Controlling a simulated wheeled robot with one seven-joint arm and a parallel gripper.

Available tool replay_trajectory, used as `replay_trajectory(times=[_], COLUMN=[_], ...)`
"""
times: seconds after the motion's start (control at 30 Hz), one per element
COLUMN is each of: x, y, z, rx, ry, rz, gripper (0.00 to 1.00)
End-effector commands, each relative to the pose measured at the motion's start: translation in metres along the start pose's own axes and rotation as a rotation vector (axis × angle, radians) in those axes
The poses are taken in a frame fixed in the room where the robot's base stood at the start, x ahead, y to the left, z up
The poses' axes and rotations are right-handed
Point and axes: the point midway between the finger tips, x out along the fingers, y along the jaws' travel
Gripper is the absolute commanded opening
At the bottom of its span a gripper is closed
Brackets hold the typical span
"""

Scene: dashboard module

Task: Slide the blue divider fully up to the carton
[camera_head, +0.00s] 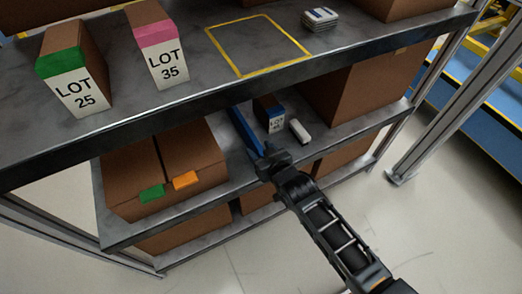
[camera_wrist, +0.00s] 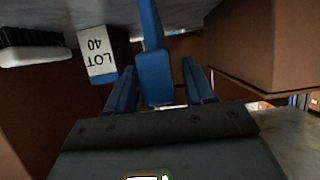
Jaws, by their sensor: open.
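The blue divider (camera_head: 243,130) stands on the middle shelf, running back from near the front edge, between the large brown carton (camera_head: 190,163) on its left and the small LOT 40 box (camera_head: 268,113) on its right. In the wrist view, the divider (camera_wrist: 152,62) shows its near end between the two fingers of my open gripper (camera_wrist: 160,88). A gap shows on each side, and contact cannot be told. The large carton (camera_wrist: 248,40) is on the right there and the LOT 40 box (camera_wrist: 98,58) on the left. My gripper (camera_head: 268,160) is at the shelf's front edge.
A white-and-black brush-like item (camera_head: 299,130) lies right of the LOT 40 box, beside a big brown box (camera_head: 362,88). The upper shelf (camera_head: 125,112) hangs over this space, holding LOT 25 (camera_head: 75,75) and LOT 35 (camera_head: 158,50) boxes. Brown boxes sit below.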

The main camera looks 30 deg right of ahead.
Motion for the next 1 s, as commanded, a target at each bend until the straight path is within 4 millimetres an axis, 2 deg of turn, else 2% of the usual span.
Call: replay_trajectory(times=[0.07, 0.6, 1.0], x=[-0.0002, -0.0005, -0.0005], y=[0.0001, 0.0001, 0.0005], z=[0.0000, 0.0002, 0.0004], rx=[0.000, -0.001, -0.001], ry=[0.000, 0.000, 0.000], rz=[0.000, 0.000, 0.001], gripper=[0.53, 0.01, 0.00])
